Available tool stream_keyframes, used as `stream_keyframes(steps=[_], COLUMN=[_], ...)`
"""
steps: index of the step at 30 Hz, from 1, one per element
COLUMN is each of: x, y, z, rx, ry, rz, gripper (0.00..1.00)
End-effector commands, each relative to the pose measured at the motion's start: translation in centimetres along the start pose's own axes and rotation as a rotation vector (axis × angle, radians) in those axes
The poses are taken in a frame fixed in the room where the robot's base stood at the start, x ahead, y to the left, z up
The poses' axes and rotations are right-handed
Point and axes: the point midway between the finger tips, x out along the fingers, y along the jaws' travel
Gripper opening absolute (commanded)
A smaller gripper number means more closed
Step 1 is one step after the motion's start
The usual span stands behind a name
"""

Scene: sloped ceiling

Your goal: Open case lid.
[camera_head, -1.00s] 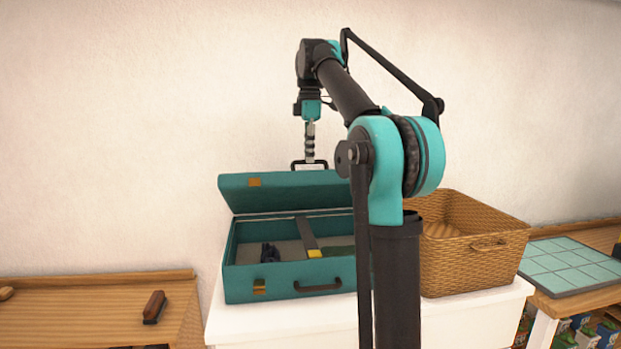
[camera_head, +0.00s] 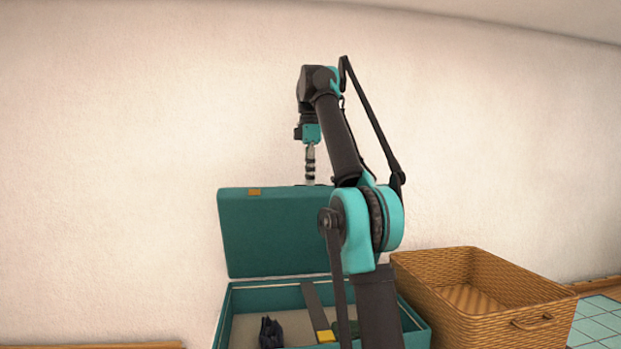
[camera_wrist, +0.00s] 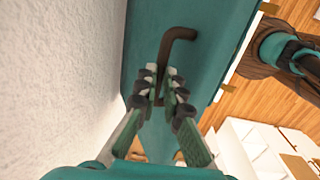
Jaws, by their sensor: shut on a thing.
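The teal case (camera_head: 222,318) stands with its lid (camera_head: 270,235) raised, close to upright near the wall. A brass latch (camera_head: 254,191) shows at the lid's upper edge. My gripper (camera_head: 310,178) is at the lid's top edge. In the wrist view my gripper (camera_wrist: 163,88) is shut on the dark lid handle (camera_wrist: 178,36), which runs between its fingers over the teal lid (camera_wrist: 210,60). Inside the case lie a dark object (camera_head: 271,333) and a grey strap with a yellow end (camera_head: 318,312). My arm hides the case's right part.
A wicker basket (camera_head: 440,305) stands right of the case, close to it. A pale tiled board (camera_head: 600,322) lies farther right. A wooden surface edge (camera_head: 90,345) shows at the lower left. The wall (camera_head: 120,130) is close behind the lid.

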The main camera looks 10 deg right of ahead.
Motion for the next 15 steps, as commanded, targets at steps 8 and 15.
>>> stream_keyframes(steps=[8, 15], x=[0.99, 0.85], y=[1.61, 1.39], z=[-0.04, -0.05], rx=[-0.001, -0.001], ry=[0.001, 0.001], rz=[0.018, 0.016], gripper=[0.00, 0.32])
